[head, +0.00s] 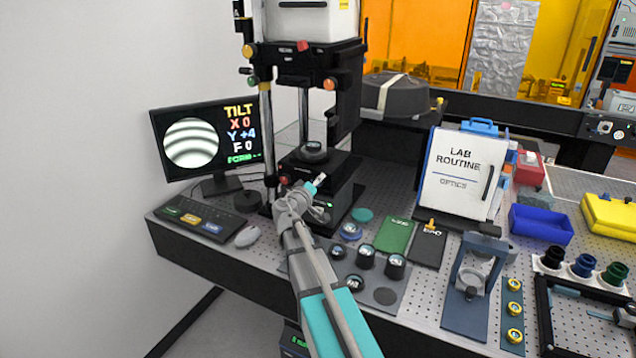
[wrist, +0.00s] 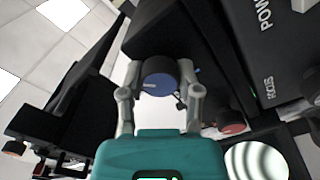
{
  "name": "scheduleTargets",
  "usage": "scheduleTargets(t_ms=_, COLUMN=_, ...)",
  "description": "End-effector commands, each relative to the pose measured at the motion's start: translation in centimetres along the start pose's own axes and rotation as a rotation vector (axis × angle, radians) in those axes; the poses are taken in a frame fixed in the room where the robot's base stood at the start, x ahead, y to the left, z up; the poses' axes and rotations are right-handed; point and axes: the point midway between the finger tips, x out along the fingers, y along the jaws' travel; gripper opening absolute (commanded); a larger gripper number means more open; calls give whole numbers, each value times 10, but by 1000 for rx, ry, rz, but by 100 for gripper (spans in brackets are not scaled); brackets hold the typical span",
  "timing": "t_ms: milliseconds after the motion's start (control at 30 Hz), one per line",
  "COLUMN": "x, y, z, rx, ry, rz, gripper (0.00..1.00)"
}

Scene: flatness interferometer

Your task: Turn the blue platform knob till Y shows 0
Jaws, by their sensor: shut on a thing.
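The blue platform knob (wrist: 158,84) sits between the two fingers of my gripper (wrist: 160,77) in the wrist view, with a white mark on its face. Both fingers touch its sides. In the head view my gripper (head: 318,184) is at the front of the interferometer's black platform (head: 338,166), and I cannot make out the blue knob there. The monitor (head: 205,135) reads TILT, X 0, Y +4, F 0, beside a round picture of curved dark fringes. The last line of its text is too small to read surely.
A red knob (wrist: 232,122) is near the gripper at the right in the wrist view. A keyboard (head: 188,218) and a mouse (head: 247,236) lie left of my arm. Several small round optics and a green booklet (head: 394,235) lie to its right.

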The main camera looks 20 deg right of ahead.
Motion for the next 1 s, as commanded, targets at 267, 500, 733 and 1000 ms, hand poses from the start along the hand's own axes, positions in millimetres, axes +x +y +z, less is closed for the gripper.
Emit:
scheduleTargets(t_ms=267, x=-2, y=-1, z=-1, rx=-49, ry=-2, rz=-1, gripper=0)
scheduleTargets(t_ms=500, x=-3, y=-2, z=-1, rx=-178, ry=-1, rz=-2, gripper=0)
scheduleTargets(t_ms=733, x=-3, y=-3, z=-1, rx=-366, ry=0, rz=-3, gripper=0)
scheduleTargets(t_ms=1000, x=-4, y=-3, z=-1, rx=-599, ry=1, rz=-4, gripper=0)
